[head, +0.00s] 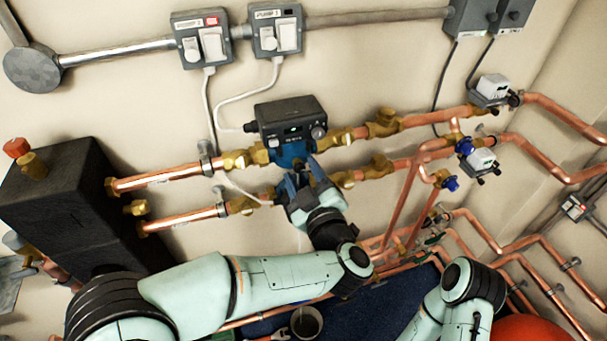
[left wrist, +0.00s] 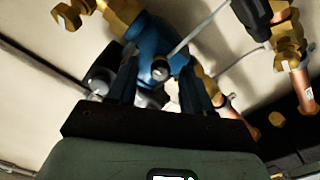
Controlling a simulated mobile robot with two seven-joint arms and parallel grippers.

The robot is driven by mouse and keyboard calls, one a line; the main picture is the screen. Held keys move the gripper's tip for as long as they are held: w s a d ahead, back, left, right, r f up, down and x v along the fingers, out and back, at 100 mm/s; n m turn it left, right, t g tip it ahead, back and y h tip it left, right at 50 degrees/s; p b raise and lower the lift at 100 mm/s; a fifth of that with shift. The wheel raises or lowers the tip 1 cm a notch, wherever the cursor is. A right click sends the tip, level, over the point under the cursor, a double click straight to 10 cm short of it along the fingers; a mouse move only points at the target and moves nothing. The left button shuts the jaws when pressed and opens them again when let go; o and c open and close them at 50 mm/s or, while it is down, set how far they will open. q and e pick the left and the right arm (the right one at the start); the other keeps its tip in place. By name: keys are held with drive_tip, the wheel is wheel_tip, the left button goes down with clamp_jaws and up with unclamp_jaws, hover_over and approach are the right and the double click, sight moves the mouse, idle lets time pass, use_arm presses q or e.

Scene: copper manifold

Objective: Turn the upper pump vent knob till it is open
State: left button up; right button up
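The upper pump (head: 290,120) has a dark control box with a small lit display and a blue body below it. It sits in the upper copper pipe on the wall. My left gripper (head: 303,176) reaches up from below, close under the blue body. In the left wrist view its two dark fingers are apart, with the blue pump body (left wrist: 155,42) beyond and between them. A small round dark knob with a pale face (left wrist: 160,70) shows on that body between the fingers. Contact cannot be told. In the head view the vent knob cannot be made out. My right gripper is not visible.
A lower copper pipe (head: 185,220) runs near my left gripper. Brass valves (head: 383,122) and two boxed actuators (head: 493,87) are to the right. A black insulated block (head: 75,200) stands at left. Two switch boxes (head: 202,40) hang above. A thin cable passes near the pump.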

use_arm(q)
drive_tip(key=shift+s, duration=0.15)
drive_tip(key=b+v, duration=0.2)
drive_tip(key=v, duration=1.1)
drive_tip(key=shift+b, duration=0.3)
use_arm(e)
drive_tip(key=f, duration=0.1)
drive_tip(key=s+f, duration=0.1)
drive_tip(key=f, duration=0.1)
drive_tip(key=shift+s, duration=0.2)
